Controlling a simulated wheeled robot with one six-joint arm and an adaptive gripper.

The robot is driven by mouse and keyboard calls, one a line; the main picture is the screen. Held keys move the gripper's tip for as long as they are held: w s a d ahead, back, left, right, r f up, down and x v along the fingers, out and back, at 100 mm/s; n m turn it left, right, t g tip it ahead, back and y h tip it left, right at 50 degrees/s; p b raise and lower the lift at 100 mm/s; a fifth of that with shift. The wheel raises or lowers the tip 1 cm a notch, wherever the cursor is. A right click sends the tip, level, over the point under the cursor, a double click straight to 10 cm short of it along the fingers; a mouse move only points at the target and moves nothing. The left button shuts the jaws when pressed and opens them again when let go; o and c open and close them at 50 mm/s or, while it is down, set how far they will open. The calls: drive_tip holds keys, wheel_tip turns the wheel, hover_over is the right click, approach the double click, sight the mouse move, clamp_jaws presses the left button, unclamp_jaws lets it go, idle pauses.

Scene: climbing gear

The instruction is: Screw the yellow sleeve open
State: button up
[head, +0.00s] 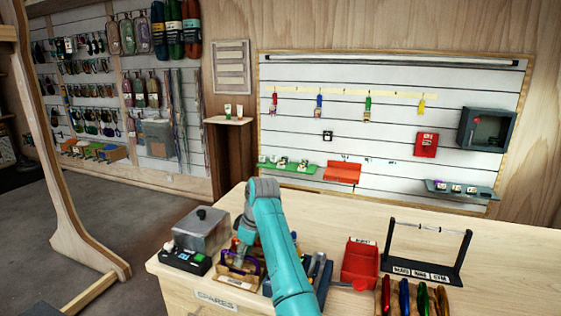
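My teal and grey arm reaches over the left part of the wooden workbench. My gripper (238,254) points down over a small wooden holder (236,280) with a dark purple loop, possibly a carabiner, in it. The wrist covers much of the gripper, and the fingers are too small and dark to tell open from shut. I cannot make out a yellow sleeve for certain at the holder; the arm hides part of it. A small yellow item (421,105) hangs at the right end of the wall's hook row, too far away to identify.
A grey lidded box (201,231) and a black button panel (185,260) stand left of the holder. A red bin (360,264), a black rack (428,255) and several coloured handled items are to the right. The bench's back right is clear.

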drive_tip(key=shift+r, duration=0.15)
drive_tip(key=shift+r, duration=1.25)
drive_tip(key=shift+s+a, duration=0.25)
drive_tip(key=shift+s, duration=0.45)
drive_tip(key=shift+s+a, duration=0.2)
drive_tip(key=shift+s, duration=0.45)
drive_tip(key=shift+f, duration=0.15)
drive_tip(key=shift+w+d+f, duration=0.1)
drive_tip(key=shift+w+f, duration=0.25)
drive_tip(key=shift+f, duration=0.3)
drive_tip(key=shift+w+f, duration=0.3)
drive_tip(key=shift+f, duration=0.3)
drive_tip(key=shift+w+d, duration=0.25)
drive_tip(key=shift+w, duration=0.45)
